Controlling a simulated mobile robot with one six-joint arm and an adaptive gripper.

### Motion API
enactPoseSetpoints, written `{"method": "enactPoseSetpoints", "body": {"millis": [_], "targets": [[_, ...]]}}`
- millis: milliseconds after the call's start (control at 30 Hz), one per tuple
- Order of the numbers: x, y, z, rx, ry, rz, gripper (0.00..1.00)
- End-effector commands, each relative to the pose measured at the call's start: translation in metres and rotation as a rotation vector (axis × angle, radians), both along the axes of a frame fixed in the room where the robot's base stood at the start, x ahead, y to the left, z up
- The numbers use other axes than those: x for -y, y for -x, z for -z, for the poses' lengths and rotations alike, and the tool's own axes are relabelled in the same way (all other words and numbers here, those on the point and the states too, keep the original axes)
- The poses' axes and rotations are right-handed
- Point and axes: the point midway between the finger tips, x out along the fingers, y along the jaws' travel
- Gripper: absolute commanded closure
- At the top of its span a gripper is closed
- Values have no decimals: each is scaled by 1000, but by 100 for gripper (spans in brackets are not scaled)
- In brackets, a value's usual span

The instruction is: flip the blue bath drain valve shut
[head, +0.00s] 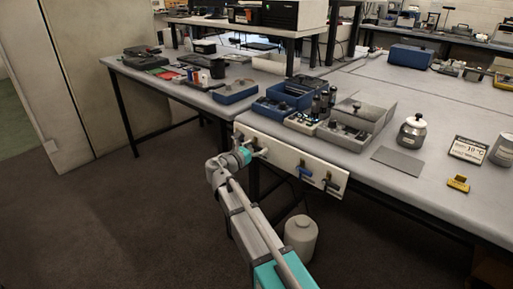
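A white panel (284,158) hangs on the front edge of the workbench and carries several small valves. A valve with a blue handle (305,171) sits right of the panel's middle; the handle looks roughly level, though it is small here. My gripper (258,152) is at the panel's left end, left of the blue handle and apart from it. My wrist and gripper partly cover the panel's left part. The fingers are too small to tell whether they are open or shut.
A dark valve (331,184) is close to the right of the blue one. A white container (301,238) stands on the floor below the panel. On the workbench (345,155) above are a grey tray (372,120) and a metal flask (412,132). The floor to the left is clear.

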Motion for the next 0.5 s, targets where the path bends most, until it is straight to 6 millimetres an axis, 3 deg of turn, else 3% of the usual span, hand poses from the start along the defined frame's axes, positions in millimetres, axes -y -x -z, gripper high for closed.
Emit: {"method": "enactPoseSetpoints", "body": {"millis": [500], "targets": [[-2, 2, 0, -1, 2, -1, 0]]}}
